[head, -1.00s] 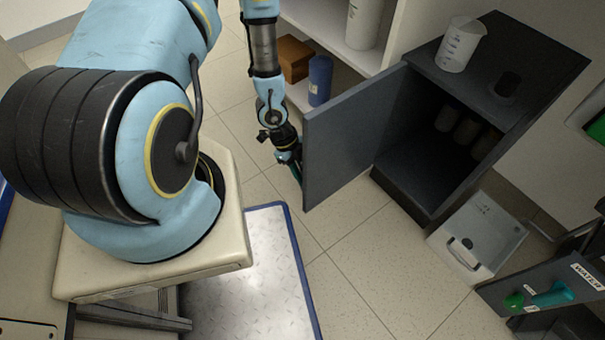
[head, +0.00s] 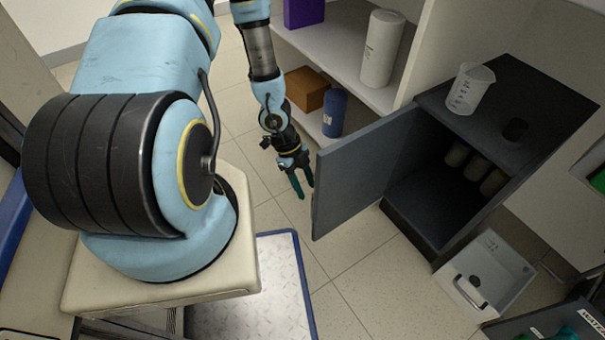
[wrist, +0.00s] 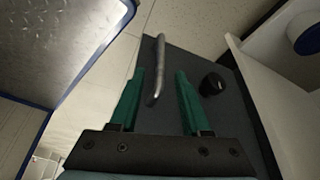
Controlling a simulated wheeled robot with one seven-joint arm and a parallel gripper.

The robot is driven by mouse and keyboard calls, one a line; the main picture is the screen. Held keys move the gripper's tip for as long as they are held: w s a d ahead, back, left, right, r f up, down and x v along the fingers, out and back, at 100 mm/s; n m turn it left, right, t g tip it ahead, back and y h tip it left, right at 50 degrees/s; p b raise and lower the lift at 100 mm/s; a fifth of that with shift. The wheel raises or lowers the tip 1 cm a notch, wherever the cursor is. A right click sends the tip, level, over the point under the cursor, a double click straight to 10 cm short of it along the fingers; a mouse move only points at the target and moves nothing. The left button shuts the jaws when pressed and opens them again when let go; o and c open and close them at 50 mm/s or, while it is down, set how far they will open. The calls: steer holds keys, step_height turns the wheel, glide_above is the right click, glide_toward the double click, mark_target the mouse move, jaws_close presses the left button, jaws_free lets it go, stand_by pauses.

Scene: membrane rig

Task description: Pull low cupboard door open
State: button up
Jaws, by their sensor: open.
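The low cupboard (head: 440,200) is dark grey and stands on the floor right of centre in the head view. Its door (head: 362,170) is swung wide open, and the dark inside shows. My gripper (head: 303,186) is open and empty, just left of the door's free edge, on the door's outer side. In the wrist view the door's outer face (wrist: 210,60) carries a silver bar handle (wrist: 160,70) and a black knob (wrist: 212,84). My gripper's green fingers (wrist: 158,95) are spread apart, and the handle appears between them, not gripped. In the head view the handle is hidden.
Several jars (head: 478,168) stand inside. A pale bin (head: 487,270) with a handle sits on the floor in front. White shelves (head: 335,50) hold a box and bottles behind the door.

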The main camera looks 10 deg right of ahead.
steer(key=p+v, duration=0.1)
steer(key=v, duration=0.1)
steer(key=shift+w+a+r+p, duration=0.1)
steer(key=shift+r+p, duration=0.2)
stand_by(0.3)
steer(key=w+a+r+n+t+y, duration=0.1)
steer(key=w+a+r+n, duration=0.35)
steer(key=r, duration=0.25)
steer(key=w+a+r+n+t+y, duration=0.1)
steer(key=w+a+r+n+t, duration=0.2)
steer(key=r+n, duration=0.4)
steer(key=w+a+r+n+y, duration=0.25)
steer(key=a+r+n, duration=0.2)
steer(key=r, duration=0.35)
steer(key=s+a+r+n+h, duration=0.1)
steer(key=s+a+r+n, duration=0.15)
steer(key=r+n, duration=0.35)
steer(key=s+a+r+n+h, duration=0.1)
steer(key=s+a+r+n, duration=0.1)
steer(key=s+r+n, duration=0.35)
step_height(320, 180, up, 24)
steer(key=w+m+p, duration=0.1)
steer(key=p, duration=2.1)
steer(key=shift+w+d+f+t, duration=0.2)
steer(key=shift+w+t, duration=0.15)
steer(key=shift+t, duration=0.05)
